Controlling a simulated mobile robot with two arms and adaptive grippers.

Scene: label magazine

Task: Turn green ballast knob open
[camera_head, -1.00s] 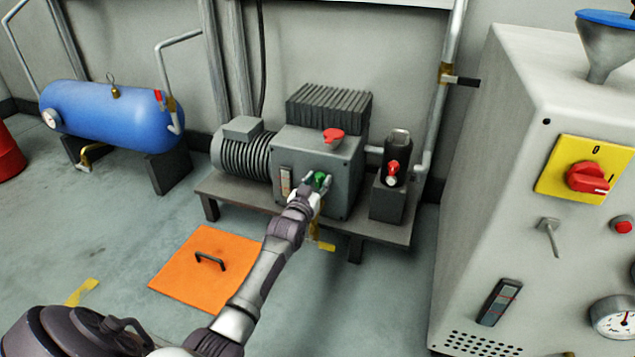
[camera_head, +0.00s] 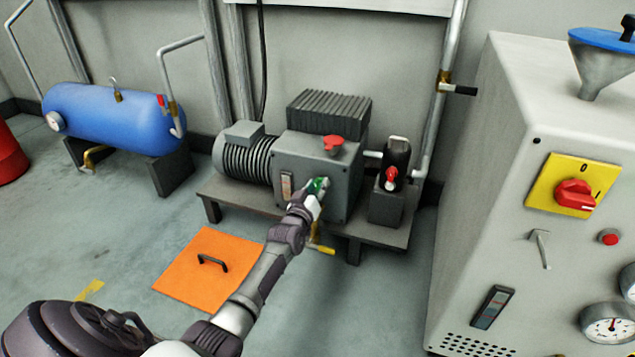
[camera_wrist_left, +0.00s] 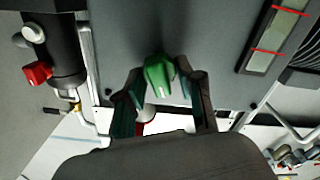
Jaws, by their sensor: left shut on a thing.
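The green ballast knob (camera_head: 319,185) is on the front face of the grey pump housing (camera_head: 340,200). My left gripper (camera_head: 314,187) reaches up to that face and is shut on the knob. In the left wrist view the green knob (camera_wrist_left: 159,75) shows between the two fingers of my left gripper (camera_wrist_left: 160,95). The fingers hide part of the knob in the head view. My right gripper is not in view.
A red cap (camera_head: 333,142) sits on top of the housing. A black filter unit with a red knob (camera_head: 391,176) stands right of it. The grey cabinet (camera_head: 480,200) is at the right. An orange floor plate (camera_head: 195,280) lies in front.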

